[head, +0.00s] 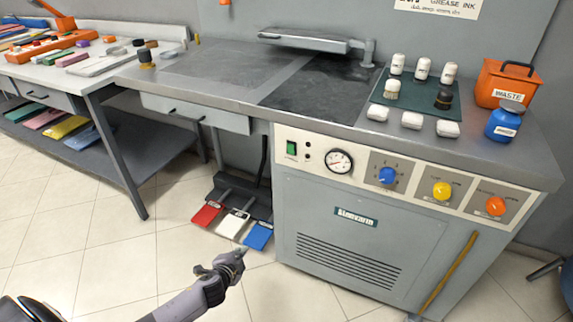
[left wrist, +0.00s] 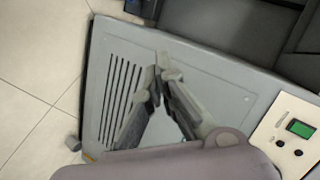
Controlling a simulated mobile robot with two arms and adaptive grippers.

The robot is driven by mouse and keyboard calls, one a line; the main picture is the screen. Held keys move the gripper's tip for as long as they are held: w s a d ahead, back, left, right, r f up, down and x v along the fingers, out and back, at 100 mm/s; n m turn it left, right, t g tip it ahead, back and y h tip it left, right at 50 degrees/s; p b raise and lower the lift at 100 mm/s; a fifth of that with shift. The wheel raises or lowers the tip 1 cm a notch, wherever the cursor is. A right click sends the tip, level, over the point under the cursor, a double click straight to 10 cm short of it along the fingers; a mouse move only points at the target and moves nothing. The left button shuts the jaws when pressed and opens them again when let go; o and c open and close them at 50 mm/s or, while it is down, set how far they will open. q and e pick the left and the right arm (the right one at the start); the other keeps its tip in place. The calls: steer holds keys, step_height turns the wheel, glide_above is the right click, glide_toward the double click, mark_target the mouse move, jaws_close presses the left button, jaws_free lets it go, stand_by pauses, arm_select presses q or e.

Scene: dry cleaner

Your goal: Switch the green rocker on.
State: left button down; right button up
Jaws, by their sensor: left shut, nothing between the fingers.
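The green rocker (head: 291,147) sits at the left end of the control panel on the grey machine, beside the pressure gauge. It also shows in the left wrist view (left wrist: 300,129) at the right, on the pale panel. Its on or off position is too small to tell. My left gripper (head: 240,254) is in front of the machine, below and to the left of the rocker and apart from it. In the left wrist view the fingers (left wrist: 160,66) meet at their tips, shut and empty. My right gripper is not in view.
The panel also holds the gauge (head: 339,161), a blue knob (head: 387,175), a yellow knob (head: 441,190) and an orange knob (head: 495,206). Red, white and blue pedals (head: 258,236) lie near my left gripper. A wooden stick (head: 449,270) leans on the machine's front. Floor in front is clear.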

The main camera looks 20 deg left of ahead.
arm_select(q)
steer(key=w+d+r+m+t+h+b, duration=0.1)
steer(key=w+r+m+t+b, duration=0.1)
steer(key=r, duration=0.6)
steer(key=w+d+r+m+t+b, duration=0.2)
steer(key=w+r+t+b, duration=0.1)
steer(key=r, duration=0.6)
steer(key=w+d+r+m+t+h+b, duration=0.1)
steer(key=w+d+r+m+t+b, duration=0.1)
steer(key=r, duration=0.6)
steer(key=shift+w+d+r+m+t+h, duration=0.2)
steer(key=shift+w+d+m+t+h, duration=0.1)
steer(key=shift+w+m+t, duration=0.4)
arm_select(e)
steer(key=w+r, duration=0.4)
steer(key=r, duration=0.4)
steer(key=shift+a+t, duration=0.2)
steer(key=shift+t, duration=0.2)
arm_select(q)
steer(key=shift+w, duration=0.15)
glide_toward(292, 142)
steer(key=w, duration=0.3)
steer(key=w+r, duration=0.1)
steer(key=w, duration=0.1)
steer(key=shift+w+b, duration=0.3)
steer(key=shift+w, duration=0.25)
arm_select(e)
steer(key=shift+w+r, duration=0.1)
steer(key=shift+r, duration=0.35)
